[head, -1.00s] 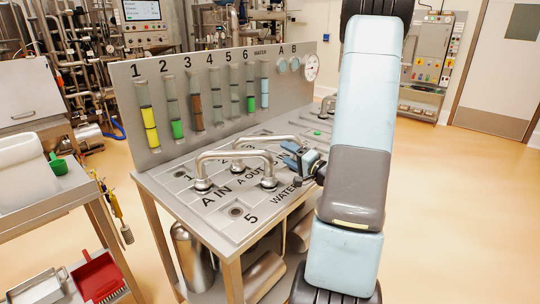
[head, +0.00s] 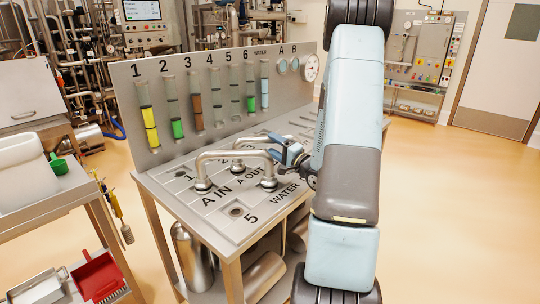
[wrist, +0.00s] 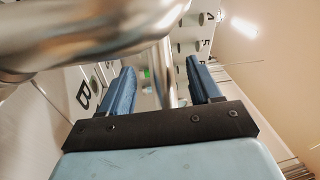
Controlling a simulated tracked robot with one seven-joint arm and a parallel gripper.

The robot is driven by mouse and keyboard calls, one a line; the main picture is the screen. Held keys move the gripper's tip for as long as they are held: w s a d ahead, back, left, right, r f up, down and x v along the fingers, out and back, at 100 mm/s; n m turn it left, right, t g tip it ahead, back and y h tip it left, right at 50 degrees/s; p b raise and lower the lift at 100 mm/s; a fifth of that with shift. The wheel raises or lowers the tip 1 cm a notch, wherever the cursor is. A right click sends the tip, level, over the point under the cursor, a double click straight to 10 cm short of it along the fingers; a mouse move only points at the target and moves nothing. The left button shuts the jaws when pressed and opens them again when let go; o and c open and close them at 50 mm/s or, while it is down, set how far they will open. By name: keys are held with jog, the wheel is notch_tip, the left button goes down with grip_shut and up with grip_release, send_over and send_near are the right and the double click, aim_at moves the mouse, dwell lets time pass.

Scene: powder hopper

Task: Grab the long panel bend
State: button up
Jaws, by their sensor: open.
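Two shiny steel U-shaped bends stand on the sloping panel in the head view. The front bend (head: 232,155) rises between ports near the A IN and A OUT labels. The rear bend (head: 252,139) stands just behind it, its right end partly hidden by my gripper; I cannot tell for sure which is the long one. My gripper (head: 284,150) is at the right end of the bends. In the wrist view its blue fingers (wrist: 162,75) are spread apart. A large steel pipe (wrist: 90,35) crosses close to the camera, and a thin upright pipe length shows between the fingers.
The panel's upright back (head: 215,85) carries numbered sight tubes and gauges. A side bench (head: 75,183) with a green scoop (head: 58,163) stands at the left, a red dustpan (head: 98,278) below. Open floor (head: 450,210) lies to the right.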

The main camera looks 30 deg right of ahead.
aim_at(266, 140)
jog(key=x, duration=0.5)
jog(key=shift+w+d, duration=0.1)
jog(key=shift+f, duration=0.15)
grip_shut()
dwell(0.4)
dwell(0.8)
